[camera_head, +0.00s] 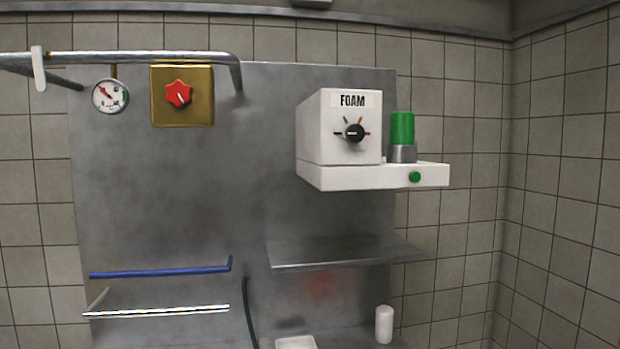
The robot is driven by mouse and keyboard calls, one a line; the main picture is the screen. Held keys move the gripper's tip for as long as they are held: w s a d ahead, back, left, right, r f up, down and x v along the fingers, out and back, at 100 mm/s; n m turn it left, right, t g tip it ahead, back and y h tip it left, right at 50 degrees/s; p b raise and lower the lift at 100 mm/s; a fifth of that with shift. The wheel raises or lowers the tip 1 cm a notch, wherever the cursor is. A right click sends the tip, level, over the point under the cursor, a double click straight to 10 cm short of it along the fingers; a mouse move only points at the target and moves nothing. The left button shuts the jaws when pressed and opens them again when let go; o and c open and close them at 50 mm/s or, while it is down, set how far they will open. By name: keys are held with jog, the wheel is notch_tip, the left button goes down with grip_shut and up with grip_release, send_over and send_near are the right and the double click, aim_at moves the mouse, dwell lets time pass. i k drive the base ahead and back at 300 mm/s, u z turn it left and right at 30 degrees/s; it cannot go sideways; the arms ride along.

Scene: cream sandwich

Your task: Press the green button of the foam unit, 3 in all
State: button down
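The white foam unit (313,140) is fixed high on the metal wall panel, right of the panel's middle, with a FOAM label. Its black dial (354,132) has a pointer and coloured marks around it. A white shelf-like base (350,179) sticks out to the right under it. The small round green button (414,177) is on the front face of that base. A larger green cylinder (402,128) on a grey collar stands on the base above the button. My gripper is not in view.
A metal shelf (345,251) juts out below the unit. A white cylinder (384,324) and a white tray (296,343) are lower down. Left are a gauge (110,95), a red knob (178,94), a pipe (140,57) and a blue rail (160,271).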

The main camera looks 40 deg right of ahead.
aim_at(415, 176)
jog(key=z, duration=2.3)
jog(key=k, duration=0.45)
jog(key=u, duration=0.4)
jog(key=i, duration=0.5)
jog(key=z, duration=0.05)
